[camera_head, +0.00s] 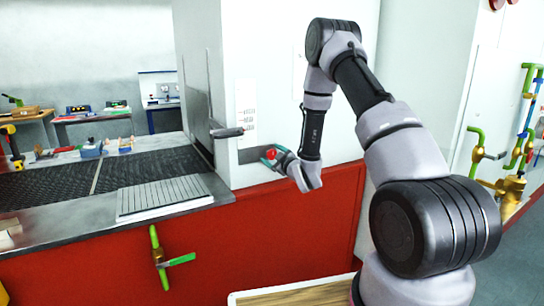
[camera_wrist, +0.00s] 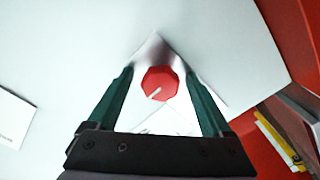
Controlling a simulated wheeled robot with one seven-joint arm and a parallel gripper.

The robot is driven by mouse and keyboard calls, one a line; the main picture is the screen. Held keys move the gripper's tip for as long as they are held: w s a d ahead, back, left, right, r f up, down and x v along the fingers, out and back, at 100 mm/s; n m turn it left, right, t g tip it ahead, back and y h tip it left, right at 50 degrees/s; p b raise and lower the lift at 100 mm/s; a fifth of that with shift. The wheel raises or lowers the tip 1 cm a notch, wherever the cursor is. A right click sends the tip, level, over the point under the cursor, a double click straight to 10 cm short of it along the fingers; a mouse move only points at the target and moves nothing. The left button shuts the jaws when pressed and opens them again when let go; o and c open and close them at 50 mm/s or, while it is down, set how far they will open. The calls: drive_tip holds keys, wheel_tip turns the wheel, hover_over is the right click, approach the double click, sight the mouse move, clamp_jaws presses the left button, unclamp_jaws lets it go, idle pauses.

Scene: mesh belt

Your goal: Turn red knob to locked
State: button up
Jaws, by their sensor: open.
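The red knob (camera_wrist: 160,84) sits on a grey metal plate on the white machine panel. It is faceted and has a white pointer line that runs toward its lower left in the wrist view. My gripper (camera_wrist: 158,78) is open, with one green finger on each side of the knob and a gap to it on both sides. In the head view my gripper (camera_head: 272,156) is at the panel, with the red knob (camera_head: 271,154) small between the fingers. I cannot read any locked mark on the plate.
A grey handle (camera_head: 228,132) juts from the panel left of my gripper. A dark mesh belt (camera_head: 150,168) and a ridged metal plate (camera_head: 163,198) lie further left. The red machine front (camera_head: 110,258) carries a green-handled valve (camera_head: 160,258). Green pipes (camera_head: 476,150) stand at the right.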

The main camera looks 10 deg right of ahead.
clamp_jaws()
drive_tip(key=shift+m, duration=0.3)
drive_tip(key=m, duration=0.4)
drive_tip(key=shift+d, duration=0.1)
drive_tip(key=m, duration=0.4)
drive_tip(key=shift+m, duration=0.4)
drive_tip(key=m, duration=0.4)
drive_tip(key=shift+f, duration=0.1)
drive_tip(key=m, duration=0.4)
drive_tip(key=shift+s+m, duration=0.1)
drive_tip(key=shift+m, duration=0.3)
